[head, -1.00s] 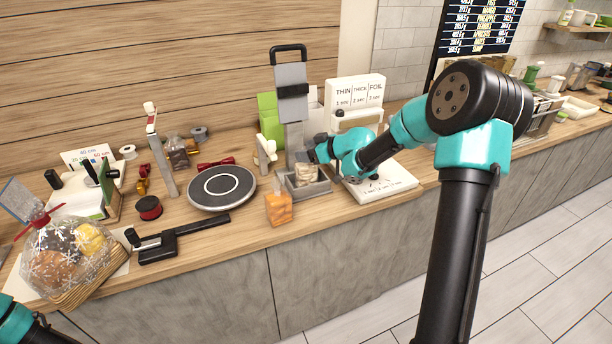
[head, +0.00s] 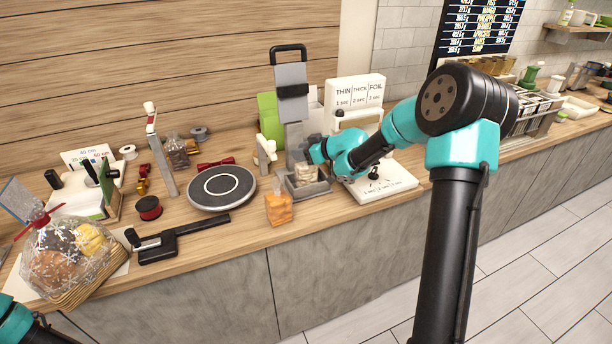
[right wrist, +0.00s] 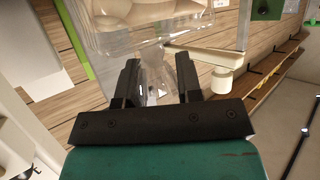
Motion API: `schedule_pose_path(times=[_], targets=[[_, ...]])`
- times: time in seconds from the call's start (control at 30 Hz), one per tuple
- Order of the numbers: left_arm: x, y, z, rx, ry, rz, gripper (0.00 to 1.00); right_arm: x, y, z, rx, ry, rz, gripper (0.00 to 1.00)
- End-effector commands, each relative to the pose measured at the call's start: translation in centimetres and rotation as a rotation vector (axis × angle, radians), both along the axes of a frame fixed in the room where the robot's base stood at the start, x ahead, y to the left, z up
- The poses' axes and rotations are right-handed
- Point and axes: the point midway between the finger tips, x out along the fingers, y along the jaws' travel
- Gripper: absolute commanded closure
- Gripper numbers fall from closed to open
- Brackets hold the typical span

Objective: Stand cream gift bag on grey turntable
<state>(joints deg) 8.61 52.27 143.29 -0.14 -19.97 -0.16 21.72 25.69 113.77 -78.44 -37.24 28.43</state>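The grey turntable (head: 222,187), a round disc with a pale ring, sits bare on the counter left of centre. A bag with cream contents (head: 306,174), apparently the cream gift bag, is at the grey tray below the tall sealer. My right gripper (head: 308,150) is just above it, partly hiding it. In the right wrist view, clear film (right wrist: 155,75) lies between my two spread fingers; whether they press on it I cannot tell. Only a piece of my left arm shows at the lower left; its gripper is out of view.
An orange bag (head: 279,209) stands between tray and turntable near the counter's front edge. A black hand tool (head: 175,240) lies in front of the turntable. A wrapped basket (head: 75,255) is at the left. A white sealer box (head: 375,182) stands right of the tray.

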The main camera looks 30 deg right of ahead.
Motion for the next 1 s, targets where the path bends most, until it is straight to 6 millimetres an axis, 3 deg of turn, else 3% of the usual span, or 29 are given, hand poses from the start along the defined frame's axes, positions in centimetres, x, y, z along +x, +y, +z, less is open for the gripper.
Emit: schedule_pose_path(times=[0.33,0.77,1.0], targets=[[0.0,0.0,0.0,0.000,0.000,0.000,0.45,0.0,0.0,0.0,0.000,0.000,0.000,1.00],[0.0,0.0,0.0,0.000,0.000,0.000,0.45,-0.1,0.0,0.3,0.000,-0.001,0.000,1.00],[0.0,0.0,0.0,0.000,0.000,0.000,0.45,-0.4,0.0,2.3,-0.001,-0.004,0.000,1.00]])
